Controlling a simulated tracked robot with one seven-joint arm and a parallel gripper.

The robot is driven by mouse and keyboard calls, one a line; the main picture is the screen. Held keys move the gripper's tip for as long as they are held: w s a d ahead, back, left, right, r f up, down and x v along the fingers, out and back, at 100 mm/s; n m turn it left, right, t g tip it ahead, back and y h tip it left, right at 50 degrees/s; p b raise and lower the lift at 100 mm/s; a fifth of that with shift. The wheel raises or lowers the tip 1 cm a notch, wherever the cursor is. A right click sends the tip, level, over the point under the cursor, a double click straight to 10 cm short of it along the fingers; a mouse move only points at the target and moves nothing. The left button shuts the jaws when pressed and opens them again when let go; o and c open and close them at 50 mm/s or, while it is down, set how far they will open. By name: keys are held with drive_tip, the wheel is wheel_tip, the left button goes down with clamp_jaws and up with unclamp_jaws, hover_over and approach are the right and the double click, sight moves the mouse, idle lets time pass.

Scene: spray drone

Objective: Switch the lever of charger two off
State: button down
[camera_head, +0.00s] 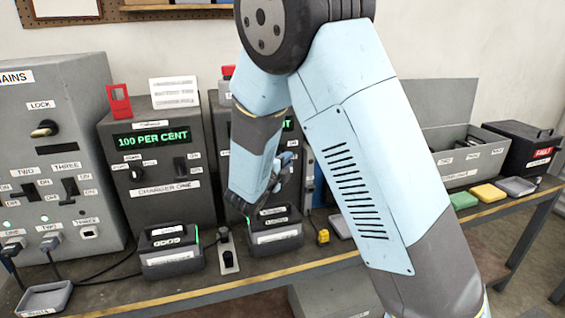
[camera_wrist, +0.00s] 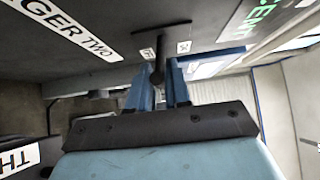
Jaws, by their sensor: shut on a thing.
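Charger two is a dark grey box (camera_head: 217,130) on the bench in the head view, mostly hidden behind my arm. Its front panel (camera_wrist: 115,42) fills the top of the wrist view, with the "CHARGER TWO" label (camera_wrist: 75,30) at the upper left. The dark lever (camera_wrist: 158,68) stands out from a plate with small labels on both sides. My gripper (camera_wrist: 160,92) is shut on the lever, with one blue finger on each side. In the head view my gripper (camera_head: 282,166) is at the charger's front, partly hidden. I cannot tell which label the lever points to.
Charger one (camera_head: 165,170), reading 100 PER CENT, stands close on the left, with the mains cabinet (camera_head: 45,140) beyond. Battery packs (camera_head: 170,250) (camera_head: 275,232) sit in front of the chargers. A fault box (camera_head: 518,148) and coloured pads (camera_head: 488,193) are at the right.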

drive_tip(key=shift+w+f+m+t+h, duration=0.1)
drive_tip(key=shift+f+m+t+h, duration=0.25)
drive_tip(key=shift+m, duration=0.2)
drive_tip(key=shift+w+f+m+t+h, duration=0.1)
drive_tip(key=shift+f+m+t+h, duration=0.15)
drive_tip(key=shift+m+t, duration=0.25)
drive_tip(key=c, duration=1.1)
unclamp_jaws()
drive_tip(key=shift+c, duration=0.2)
drive_tip(key=shift+s+a, duration=0.1)
drive_tip(key=v, duration=1.3)
drive_tip(key=shift+s+a, duration=0.2)
drive_tip(key=shift+s, duration=0.05)
